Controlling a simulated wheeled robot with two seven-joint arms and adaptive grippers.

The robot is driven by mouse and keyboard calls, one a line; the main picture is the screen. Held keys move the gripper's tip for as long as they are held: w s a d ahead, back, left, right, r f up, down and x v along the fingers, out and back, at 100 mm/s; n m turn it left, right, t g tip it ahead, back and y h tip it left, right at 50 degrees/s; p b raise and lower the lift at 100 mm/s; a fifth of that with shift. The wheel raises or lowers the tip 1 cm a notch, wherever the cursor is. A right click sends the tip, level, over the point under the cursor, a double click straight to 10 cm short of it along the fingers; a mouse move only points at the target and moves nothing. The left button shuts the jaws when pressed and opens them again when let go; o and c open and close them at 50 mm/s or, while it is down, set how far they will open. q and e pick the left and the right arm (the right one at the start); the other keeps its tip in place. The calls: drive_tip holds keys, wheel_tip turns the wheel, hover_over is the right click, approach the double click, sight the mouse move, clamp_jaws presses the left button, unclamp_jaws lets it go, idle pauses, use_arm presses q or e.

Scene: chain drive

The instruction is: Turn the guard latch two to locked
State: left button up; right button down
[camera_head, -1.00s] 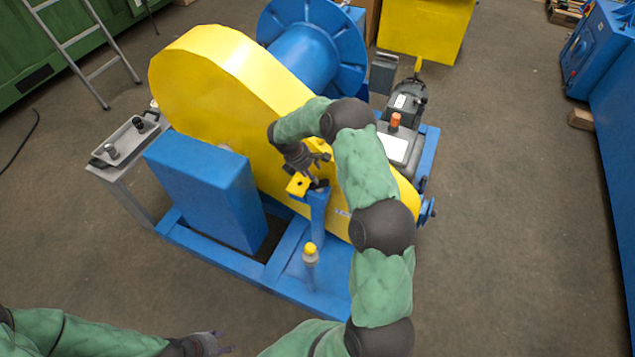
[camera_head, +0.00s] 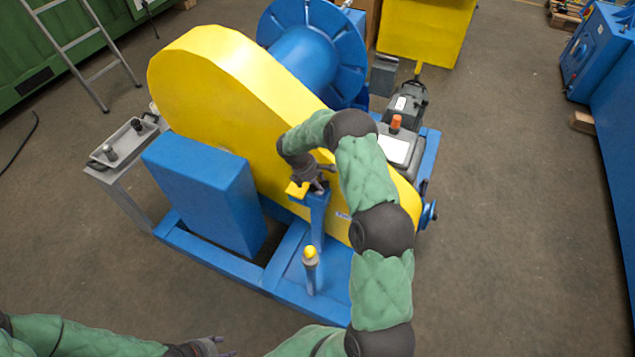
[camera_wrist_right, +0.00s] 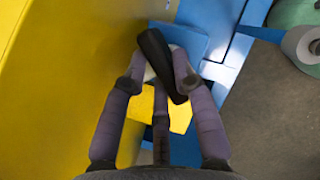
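A latch with a black lever (camera_wrist_right: 160,60) sits by a yellow block (camera_wrist_right: 180,112). In the head view the yellow block (camera_head: 297,190) is on top of a blue post (camera_head: 318,220), beside the yellow guard (camera_head: 225,85). My right gripper (camera_head: 318,178) is at the latch. In the right wrist view its fingers (camera_wrist_right: 158,80) straddle the lever, which lies diagonally between them. The right finger appears to touch the lever; a firm hold cannot be told. My left gripper (camera_head: 218,347) has its fingers apart and empty at the bottom edge.
A shorter post with a yellow knob (camera_head: 310,253) stands in front of the latch on the blue base frame (camera_head: 240,268). A blue box (camera_head: 205,190) is left of it. A grey motor (camera_head: 405,105) and a box with an orange button (camera_head: 395,122) are behind my right arm.

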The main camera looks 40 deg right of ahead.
drive_tip(key=shift+n, duration=0.4)
drive_tip(key=n+t+p, duration=0.1)
drive_tip(key=n, duration=0.1)
drive_tip(key=shift+s+a+n+p, duration=0.1)
drive_tip(key=shift+n+p, duration=0.25)
drive_tip(key=shift+n, duration=0.05)
drive_tip(key=n+t, duration=0.1)
drive_tip(key=n, duration=0.1)
drive_tip(key=shift+n+p, duration=0.3)
drive_tip(key=shift+s+a+n+t, duration=0.1)
drive_tip(key=shift+n+t, duration=0.7)
drive_tip(key=shift+n, duration=0.8)
drive_tip(key=c, duration=1)
unclamp_jaws()
